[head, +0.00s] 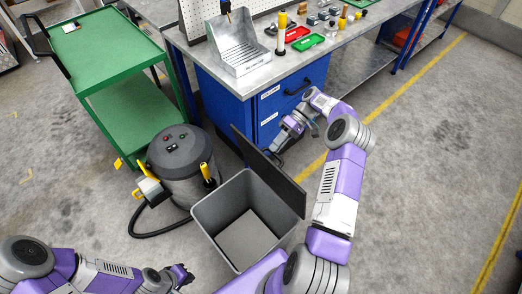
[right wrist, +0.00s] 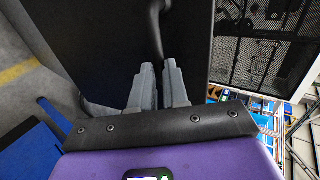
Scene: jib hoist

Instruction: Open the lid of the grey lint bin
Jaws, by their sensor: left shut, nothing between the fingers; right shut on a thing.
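The grey lint bin (head: 212,205) stands on the floor at the lower middle of the head view. Its dark lid (head: 272,174) is swung up and stands tilted along the bin's right side, so the inside and its lighter floor show. My right gripper (head: 276,152) is behind the lid. In the right wrist view my right gripper (right wrist: 158,80) is shut on a dark curved handle (right wrist: 157,25) in front of the dark lid panel (right wrist: 105,40). My left gripper (head: 184,274) is shut and empty, low in front of the bin, apart from it.
A grey drum vacuum (head: 178,160) with a black hose stands close to the bin's left. A green cart (head: 105,60) is behind it. The blue workbench cabinet (head: 240,115) stands behind the lid. Open floor with yellow lines (head: 400,90) lies to the right.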

